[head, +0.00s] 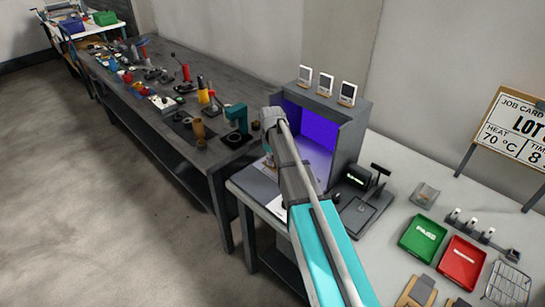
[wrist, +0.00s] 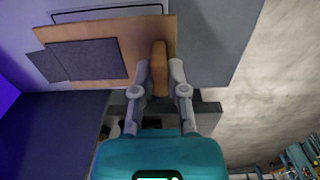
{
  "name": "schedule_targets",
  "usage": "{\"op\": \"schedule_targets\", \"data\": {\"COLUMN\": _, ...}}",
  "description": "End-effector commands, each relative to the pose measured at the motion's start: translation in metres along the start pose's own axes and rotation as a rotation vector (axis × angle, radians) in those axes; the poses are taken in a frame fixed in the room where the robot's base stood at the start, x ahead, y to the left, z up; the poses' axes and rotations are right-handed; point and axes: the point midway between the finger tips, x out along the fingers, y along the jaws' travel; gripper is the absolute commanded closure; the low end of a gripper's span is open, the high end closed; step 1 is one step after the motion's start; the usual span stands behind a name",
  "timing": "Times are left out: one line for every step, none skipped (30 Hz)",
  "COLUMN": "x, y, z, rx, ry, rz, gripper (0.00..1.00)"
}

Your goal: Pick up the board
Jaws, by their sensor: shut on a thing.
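In the wrist view a tan board (wrist: 120,30) with a brown handle (wrist: 159,68) spans the upper middle. Dark grey flat pieces (wrist: 90,60) lie on the board, one sticking out past its left edge. My gripper (wrist: 161,73) has one finger on each side of the handle and is shut on it. In the head view my arm covers most of the gripper in front of the purple-lit booth (head: 348,142), and I cannot make out the held board there. I cannot tell whether the board touches the surface below.
A small dark device (head: 357,174) stands right of the booth. Further right are a green tray (head: 409,238), a red tray (head: 448,268) and a wire rack (head: 508,285). Another tan board (head: 408,290) lies at the bottom. A cluttered grey bench (head: 215,155) stands left.

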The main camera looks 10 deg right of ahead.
Motion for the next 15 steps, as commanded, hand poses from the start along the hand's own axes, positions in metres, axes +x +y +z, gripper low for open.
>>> {"op": "schedule_targets", "data": {"x": -0.013, "y": -0.006, "z": 0.005, "rx": -0.001, "ry": 0.000, "rz": 0.000, "gripper": 1.00}}
{"op": "schedule_targets", "data": {"x": -0.017, "y": -0.009, "z": 0.007, "rx": -0.001, "ry": 0.000, "rz": 0.000, "gripper": 1.00}}
{"op": "schedule_targets", "data": {"x": -0.022, "y": -0.012, "z": 0.009, "rx": 0.000, "ry": 0.000, "rz": 0.000, "gripper": 1.00}}
{"op": "schedule_targets", "data": {"x": -0.025, "y": -0.014, "z": 0.011, "rx": 0.000, "ry": 0.000, "rz": 0.000, "gripper": 1.00}}
{"op": "schedule_targets", "data": {"x": -0.029, "y": -0.016, "z": 0.013, "rx": 0.000, "ry": 0.000, "rz": 0.000, "gripper": 1.00}}
{"op": "schedule_targets", "data": {"x": -0.034, "y": -0.020, "z": 0.015, "rx": 0.000, "ry": 0.000, "rz": 0.000, "gripper": 1.00}}
{"op": "schedule_targets", "data": {"x": -0.037, "y": -0.022, "z": 0.017, "rx": 0.001, "ry": 0.000, "rz": 0.000, "gripper": 1.00}}
{"op": "schedule_targets", "data": {"x": -0.041, "y": -0.024, "z": 0.019, "rx": 0.001, "ry": 0.000, "rz": 0.000, "gripper": 1.00}}
{"op": "schedule_targets", "data": {"x": -0.045, "y": -0.027, "z": 0.021, "rx": 0.001, "ry": 0.000, "rz": 0.000, "gripper": 1.00}}
{"op": "schedule_targets", "data": {"x": -0.047, "y": -0.035, "z": 0.027, "rx": 0.000, "ry": 0.000, "rz": 0.000, "gripper": 1.00}}
{"op": "schedule_targets", "data": {"x": -0.050, "y": -0.041, "z": 0.032, "rx": 0.000, "ry": 0.000, "rz": 0.000, "gripper": 1.00}}
{"op": "schedule_targets", "data": {"x": -0.053, "y": -0.048, "z": 0.037, "rx": -0.001, "ry": 0.000, "rz": 0.000, "gripper": 1.00}}
{"op": "schedule_targets", "data": {"x": -0.055, "y": -0.053, "z": 0.040, "rx": -0.001, "ry": 0.000, "rz": 0.000, "gripper": 1.00}}
{"op": "schedule_targets", "data": {"x": -0.058, "y": -0.058, "z": 0.043, "rx": -0.002, "ry": 0.000, "rz": 0.000, "gripper": 1.00}}
{"op": "schedule_targets", "data": {"x": -0.061, "y": -0.063, "z": 0.047, "rx": -0.001, "ry": 0.000, "rz": 0.000, "gripper": 1.00}}
